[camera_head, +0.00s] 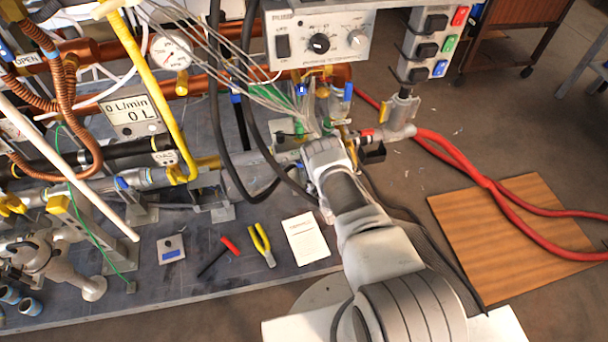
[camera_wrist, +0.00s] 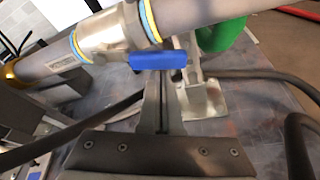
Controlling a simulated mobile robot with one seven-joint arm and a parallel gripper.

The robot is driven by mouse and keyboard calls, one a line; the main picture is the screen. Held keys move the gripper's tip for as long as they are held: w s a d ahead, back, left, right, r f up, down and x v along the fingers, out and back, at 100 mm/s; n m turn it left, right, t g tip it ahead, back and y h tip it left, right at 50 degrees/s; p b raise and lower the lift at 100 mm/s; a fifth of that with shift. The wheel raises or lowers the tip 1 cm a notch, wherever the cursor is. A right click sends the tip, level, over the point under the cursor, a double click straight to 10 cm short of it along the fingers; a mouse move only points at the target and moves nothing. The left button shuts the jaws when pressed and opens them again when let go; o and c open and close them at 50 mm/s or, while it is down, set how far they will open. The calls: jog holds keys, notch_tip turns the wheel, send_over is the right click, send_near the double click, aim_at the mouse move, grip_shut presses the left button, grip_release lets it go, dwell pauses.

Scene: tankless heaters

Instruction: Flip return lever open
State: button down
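A blue lever (camera_wrist: 158,60) sits crosswise on a metal valve body (camera_wrist: 108,38) in the wrist view; the valve is in line with a grey pipe with yellow and blue rings. I cannot read a label that marks it as the return lever. My gripper (camera_wrist: 160,84) points at the lever from below in the picture. Its narrow fingers lie close together with only a thin dark line between them. Their tips end at the lever's lower edge; I cannot tell if they touch it. In the head view my arm's end (camera_head: 322,148) hides the fingers and lever.
A green part (camera_wrist: 222,34) and a pipe stand (camera_wrist: 203,98) are close by on the right. Black hoses (camera_head: 222,130) hang left of my arm. A control box (camera_head: 320,36) stands above. Pliers (camera_head: 262,246) and a paper sheet (camera_head: 306,238) lie on the bench.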

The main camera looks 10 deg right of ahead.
jog(key=shift+d+r, duration=0.2)
jog(key=shift+r, duration=0.3)
jog(key=shift+d+r, duration=0.15)
jog(key=shift+r, duration=0.45)
jog(key=shift+w, duration=0.1)
jog(key=s+f+p, duration=0.1)
jog(key=s, duration=0.8)
jog(key=shift+s, duration=0.4)
dwell(0.4)
